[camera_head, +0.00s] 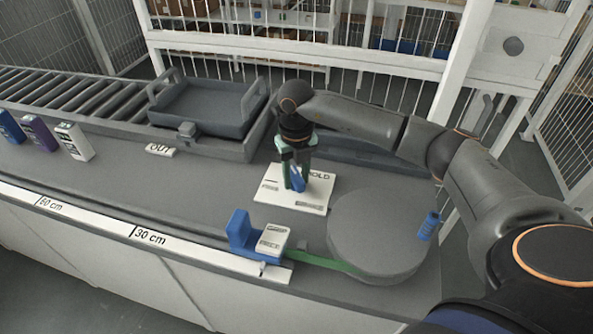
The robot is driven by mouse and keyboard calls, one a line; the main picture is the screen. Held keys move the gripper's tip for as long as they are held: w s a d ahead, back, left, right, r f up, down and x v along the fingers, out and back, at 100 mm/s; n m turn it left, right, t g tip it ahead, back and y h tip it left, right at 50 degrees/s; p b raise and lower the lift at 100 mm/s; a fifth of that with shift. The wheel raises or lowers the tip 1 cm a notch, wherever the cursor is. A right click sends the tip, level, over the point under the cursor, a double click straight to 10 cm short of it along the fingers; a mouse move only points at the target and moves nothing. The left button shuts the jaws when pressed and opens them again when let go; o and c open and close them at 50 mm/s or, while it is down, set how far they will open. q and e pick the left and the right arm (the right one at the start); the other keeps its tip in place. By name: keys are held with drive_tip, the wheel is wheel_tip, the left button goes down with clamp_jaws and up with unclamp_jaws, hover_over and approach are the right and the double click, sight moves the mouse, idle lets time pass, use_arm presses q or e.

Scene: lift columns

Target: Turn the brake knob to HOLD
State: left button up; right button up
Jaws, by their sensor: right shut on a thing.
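The white brake plate (305,204) lies flat on the grey bench, with the word HOLD readable at its right back corner. A second label at its left is too small to read. Which label the knob points to cannot be told. My left gripper is not in view.
A grey turntable disc (375,240) with a blue peg (429,226) lies right of the plate. A blue bracket (240,232) and white block (272,240) stand in front. A dark tray (205,122) sits behind left, by rollers (75,95). Several small boxes (75,142) stand far left.

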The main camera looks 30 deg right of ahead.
drive_tip(key=shift+m+p, duration=0.3)
drive_tip(key=shift+m, duration=1)
drive_tip(key=shift+r+m+p, duration=0.15)
drive_tip(key=shift+m+p, duration=0.4)
drive_tip(key=shift+m, duration=0.35)
drive_tip(key=m+p, duration=0.1)
drive_tip(key=m, duration=0.2)
drive_tip(key=o, duration=0.9)
drive_tip(key=shift+c, duration=0.2)
